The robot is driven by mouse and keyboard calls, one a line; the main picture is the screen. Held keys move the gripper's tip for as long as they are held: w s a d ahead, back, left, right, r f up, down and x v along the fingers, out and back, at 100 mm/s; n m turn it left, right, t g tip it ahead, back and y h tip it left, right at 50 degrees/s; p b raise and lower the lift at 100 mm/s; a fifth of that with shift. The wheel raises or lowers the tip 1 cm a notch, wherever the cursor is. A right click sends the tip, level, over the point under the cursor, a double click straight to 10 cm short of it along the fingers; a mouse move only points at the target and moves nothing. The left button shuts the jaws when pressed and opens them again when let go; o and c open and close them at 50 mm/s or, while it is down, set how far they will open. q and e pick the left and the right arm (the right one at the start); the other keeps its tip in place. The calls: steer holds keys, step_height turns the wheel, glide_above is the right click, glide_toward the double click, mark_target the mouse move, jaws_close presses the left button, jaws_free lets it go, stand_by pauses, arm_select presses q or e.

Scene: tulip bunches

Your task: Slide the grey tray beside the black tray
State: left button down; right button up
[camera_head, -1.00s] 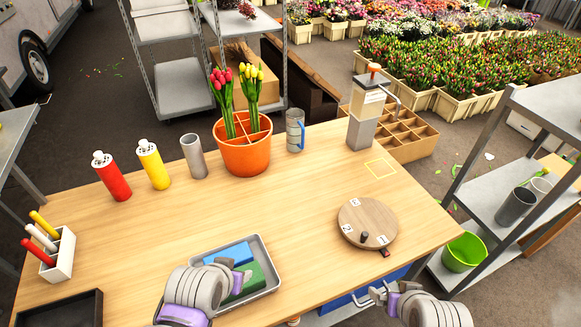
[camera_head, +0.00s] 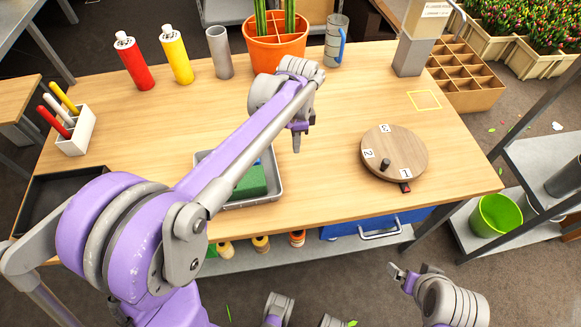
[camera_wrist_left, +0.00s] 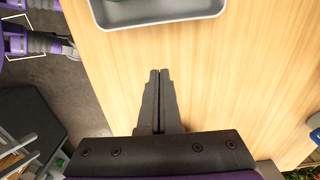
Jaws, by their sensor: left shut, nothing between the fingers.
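The grey tray (camera_head: 280,187) lies on the wooden table near its front edge, partly hidden by my left arm. A green block (camera_head: 251,182) and a mostly hidden blue item lie in it. The black tray (camera_head: 36,213) is at the table's front left corner, partly covered by my arm. My left gripper (camera_head: 297,148) is shut and empty, to the right of the grey tray and apart from it. In the left wrist view its closed fingertips (camera_wrist_left: 160,72) point toward the tray's rim (camera_wrist_left: 165,21). My right gripper (camera_head: 405,272) is off the table's front; its jaws are unclear.
A round wooden turntable (camera_head: 394,152) stands to the right. An orange pot (camera_head: 276,45) with tulips, a grey cylinder (camera_head: 219,52), red (camera_head: 133,61) and yellow (camera_head: 176,54) bottles line the back. A white marker holder (camera_head: 77,132) is at the left. The table's middle is clear.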

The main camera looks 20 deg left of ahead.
mark_target(282, 173)
arm_select(q)
step_height(282, 173, down, 10)
steer(key=shift+a+f+b, duration=0.1)
steer(key=shift+f+b, duration=0.1)
steer(key=shift+b, duration=0.2)
steer(key=shift+s+a+r, duration=0.15)
steer(key=shift+s+a, duration=0.2)
steer(key=shift+a, duration=0.25)
steer(key=shift+s+a+r, duration=0.1)
steer(key=shift+s+a, duration=0.25)
steer(key=shift+a, duration=0.25)
steer(key=shift+s+a, duration=0.35)
steer(key=shift+a, duration=0.15)
steer(key=s+a, duration=0.4)
steer(key=a, duration=0.3)
steer(key=s+a, duration=0.5)
steer(key=a, duration=0.2)
steer(key=s+a+b, duration=0.1)
steer(key=s+a, duration=0.3)
steer(key=a, duration=0.4)
steer(key=shift+s, duration=0.35)
